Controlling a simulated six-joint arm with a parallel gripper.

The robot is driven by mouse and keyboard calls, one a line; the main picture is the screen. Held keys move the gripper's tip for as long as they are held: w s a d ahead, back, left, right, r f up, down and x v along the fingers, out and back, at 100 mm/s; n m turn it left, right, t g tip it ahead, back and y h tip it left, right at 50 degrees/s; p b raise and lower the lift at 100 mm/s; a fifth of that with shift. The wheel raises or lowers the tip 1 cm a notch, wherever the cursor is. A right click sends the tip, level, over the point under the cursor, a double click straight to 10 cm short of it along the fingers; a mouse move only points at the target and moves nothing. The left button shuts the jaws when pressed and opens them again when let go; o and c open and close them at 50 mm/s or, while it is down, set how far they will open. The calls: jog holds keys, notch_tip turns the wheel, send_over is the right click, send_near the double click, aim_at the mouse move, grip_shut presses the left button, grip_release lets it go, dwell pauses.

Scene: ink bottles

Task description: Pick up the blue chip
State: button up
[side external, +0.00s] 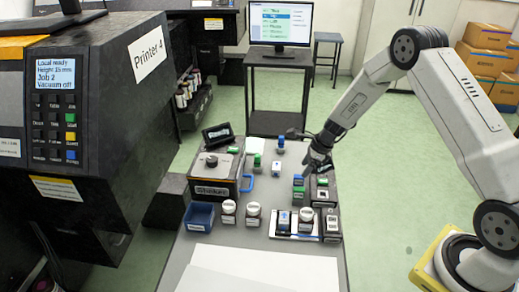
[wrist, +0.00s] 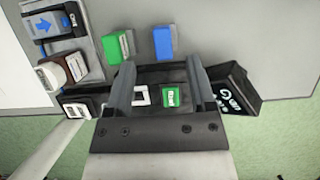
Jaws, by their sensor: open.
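A small blue block (wrist: 164,42), which looks like the blue chip, lies at the top centre of the wrist view, beyond my fingertips. In the side external view it appears as a blue-topped piece (side external: 298,179) just left of my gripper (side external: 316,165). A green block (wrist: 116,47) sits beside it, with a gap between them. My gripper (wrist: 158,70) is open and empty, its fingers spread above a dark box (wrist: 152,77) with a green button and a white square. The fingers are apart from the blue block.
White-capped bottles (side external: 228,207), a blue bin (side external: 199,216) and the dark stamper machine (side external: 212,178) are at the left. A dark tilted display (wrist: 236,88) is right of my gripper. White sheets (side external: 255,270) cover the near table.

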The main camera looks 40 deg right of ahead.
aim_at(299, 176)
jog(key=shift+w+a+f, duration=0.1)
jog(key=shift+w+f, duration=0.05)
jog(key=shift+f, duration=0.2)
jog(key=shift+f, duration=0.15)
jog(key=shift+x, duration=2.5)
jog(key=shift+d, duration=0.25)
grip_shut()
